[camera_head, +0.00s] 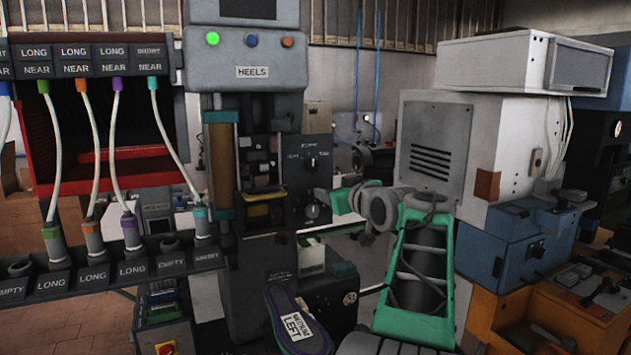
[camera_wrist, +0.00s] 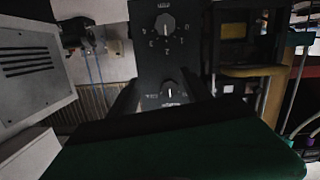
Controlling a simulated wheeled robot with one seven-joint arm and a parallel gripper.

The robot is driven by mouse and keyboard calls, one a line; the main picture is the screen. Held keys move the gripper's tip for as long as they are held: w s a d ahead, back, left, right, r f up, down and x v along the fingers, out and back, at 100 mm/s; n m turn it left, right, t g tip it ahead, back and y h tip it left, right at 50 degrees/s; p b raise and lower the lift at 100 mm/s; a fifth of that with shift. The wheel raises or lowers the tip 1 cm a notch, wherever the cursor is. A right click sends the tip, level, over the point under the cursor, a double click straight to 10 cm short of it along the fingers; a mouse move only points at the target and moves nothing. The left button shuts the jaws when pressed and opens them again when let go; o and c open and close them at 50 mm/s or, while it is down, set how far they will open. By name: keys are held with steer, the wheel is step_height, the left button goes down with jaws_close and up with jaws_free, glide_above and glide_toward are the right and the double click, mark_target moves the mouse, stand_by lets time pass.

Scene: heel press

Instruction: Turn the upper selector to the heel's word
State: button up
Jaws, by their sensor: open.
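The upper selector (camera_head: 311,163) is a dark round knob on the press's dark panel, with small words around it too small to read surely. In the wrist view, which appears upside down, it (camera_wrist: 170,92) sits below the other knob, its pale mark roughly vertical. The lower selector (camera_head: 312,211) also shows in the wrist view (camera_wrist: 165,25). A dark purple-edged heel piece (camera_head: 280,308) carries a white label (camera_head: 297,326) reading LEFT on its lower line; the upper line looks like MEDIUM. My gripper (camera_head: 335,201) is open and empty, right of and below the upper selector, apart from it.
The press (camera_head: 255,75) is labelled HEELS. A rack (camera_head: 80,285) with several sockets and pale cables stands left. A grey cabinet (camera_head: 437,140) and a blue box (camera_head: 520,245) stand right.

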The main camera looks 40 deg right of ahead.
steer(key=n+t, duration=0.2)
glide_toward(313, 166)
steer(key=p+x, duration=0.3)
steer(key=x, duration=0.5)
steer(key=shift+w, duration=0.2)
steer(key=shift+m, duration=0.3)
jaws_close()
